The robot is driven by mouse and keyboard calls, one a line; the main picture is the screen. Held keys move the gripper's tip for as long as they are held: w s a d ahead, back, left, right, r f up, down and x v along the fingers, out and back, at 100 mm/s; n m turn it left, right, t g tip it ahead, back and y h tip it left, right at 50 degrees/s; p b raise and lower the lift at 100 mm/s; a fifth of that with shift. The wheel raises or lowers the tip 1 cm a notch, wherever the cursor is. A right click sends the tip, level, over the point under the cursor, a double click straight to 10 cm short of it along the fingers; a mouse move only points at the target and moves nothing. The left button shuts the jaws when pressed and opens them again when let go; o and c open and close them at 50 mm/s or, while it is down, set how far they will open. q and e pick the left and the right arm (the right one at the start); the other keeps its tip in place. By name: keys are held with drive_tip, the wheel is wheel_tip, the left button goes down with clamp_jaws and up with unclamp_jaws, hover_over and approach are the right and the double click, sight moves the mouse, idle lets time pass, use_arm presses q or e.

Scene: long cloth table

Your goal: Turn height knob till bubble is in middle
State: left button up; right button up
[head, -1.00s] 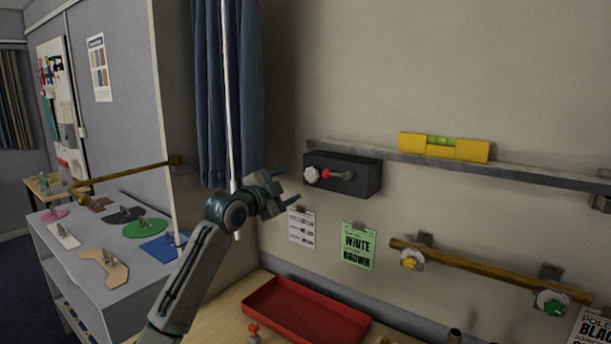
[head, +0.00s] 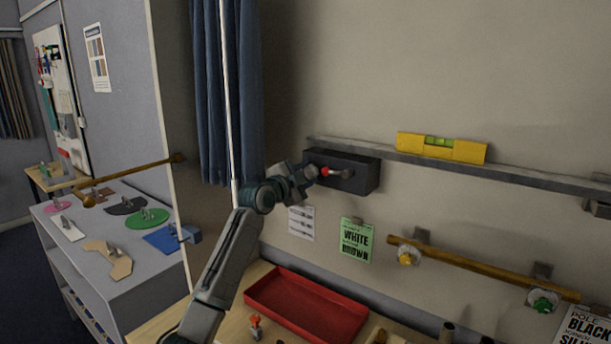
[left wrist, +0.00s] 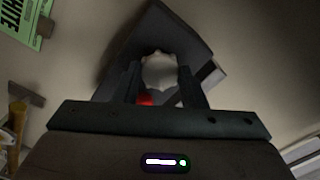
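The dark height box (head: 362,174) is fixed to the wall under the left end of a long grey rail. A pale lobed knob (left wrist: 158,72) shows on it in the left wrist view, with a red part beside it. My left gripper (head: 311,174) is at the box front, its fingers open on either side of the knob; it also shows in the left wrist view (left wrist: 160,84). I cannot tell whether the fingers touch the knob. A yellow spirit level (head: 466,151) with a green vial (head: 439,142) rests on the rail; its bubble is too small to place. My right gripper is out of view.
The grey rail (head: 540,181) slopes down to the right. Below are a green card (head: 357,240), a brown pole (head: 470,266) on brackets and a red tray (head: 305,305) on the bench. A blue curtain (head: 215,110) hangs left of the gripper.

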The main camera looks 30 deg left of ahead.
use_arm(q)
drive_tip(key=c, duration=0.4)
drive_tip(key=n+b, duration=0.1)
drive_tip(key=n, duration=0.2)
drive_tip(key=shift+f+n, duration=0.15)
drive_tip(key=shift+n, duration=0.25)
drive_tip(key=n, duration=0.4)
drive_tip(key=shift+n, duration=0.4)
drive_tip(key=o, duration=1)
drive_tip(key=shift+b, duration=0.3)
